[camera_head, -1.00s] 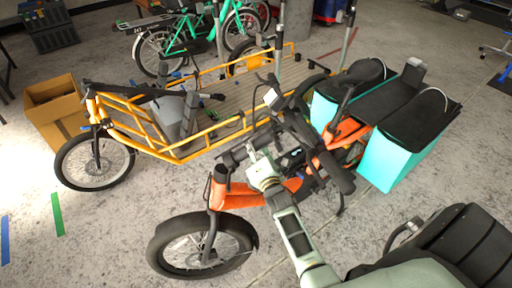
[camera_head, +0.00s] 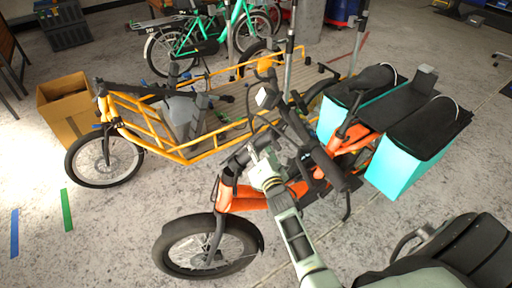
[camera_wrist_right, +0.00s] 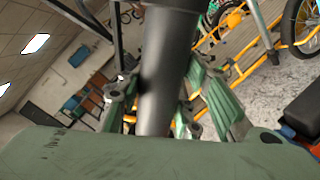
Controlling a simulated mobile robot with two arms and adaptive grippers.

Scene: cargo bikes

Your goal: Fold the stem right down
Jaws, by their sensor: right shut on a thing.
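The orange cargo bike (camera_head: 250,198) stands at the middle of the head view, front wheel toward the lower left. Its dark stem (camera_head: 238,160) rises from the head tube and leans to the right, toward the handlebars (camera_head: 322,160). My right gripper (camera_head: 262,166) is at the stem. In the right wrist view the dark stem tube (camera_wrist_right: 168,60) runs between the green fingers of my right gripper (camera_wrist_right: 160,100), which is shut on it. The gripper hides part of the stem in the head view. My left gripper is not in view.
A yellow cargo bike (camera_head: 150,135) stands close behind. Turquoise bags (camera_head: 395,165) hang at the orange bike's rear. A cardboard box (camera_head: 62,128) is at the left. A black padded seat-like object (camera_head: 455,245) is at the lower right.

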